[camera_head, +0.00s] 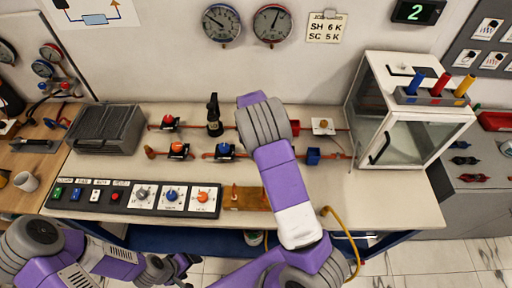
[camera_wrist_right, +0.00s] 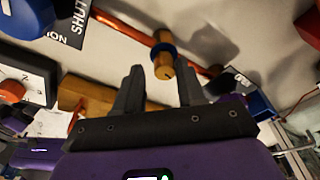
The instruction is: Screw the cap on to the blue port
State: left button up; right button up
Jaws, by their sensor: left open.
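A brass fitting with a blue ring (camera_wrist_right: 163,58), which looks like the blue port, stands on a copper pipe in the right wrist view. My right gripper (camera_wrist_right: 160,72) has its two dark fingers apart, with the fitting's brass end in line between their tips and a gap on either side. I cannot tell whether that end is a separate cap. In the head view my right arm hides this fitting and the right gripper. My left gripper (camera_head: 182,264) is open and empty in front of the bench, low in the head view. No separate loose cap can be made out.
A wooden block (camera_head: 243,196) lies at the bench front, beside a black control panel (camera_head: 135,195). Red-knobbed and blue-knobbed valves (camera_head: 224,150) sit on pipes to the left.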

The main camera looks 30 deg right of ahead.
jog(key=o, duration=0.6)
jog(key=shift+w+d+r, duration=0.1)
jog(key=shift+w, duration=0.05)
jog(key=shift+c, duration=0.2)
jog(key=shift+r, duration=0.1)
jog(key=r, duration=0.5)
jog(key=w+r+p, duration=0.1)
jog(key=r, duration=0.1)
jog(key=shift+w+r, duration=0.1)
jog(key=shift+r, duration=0.05)
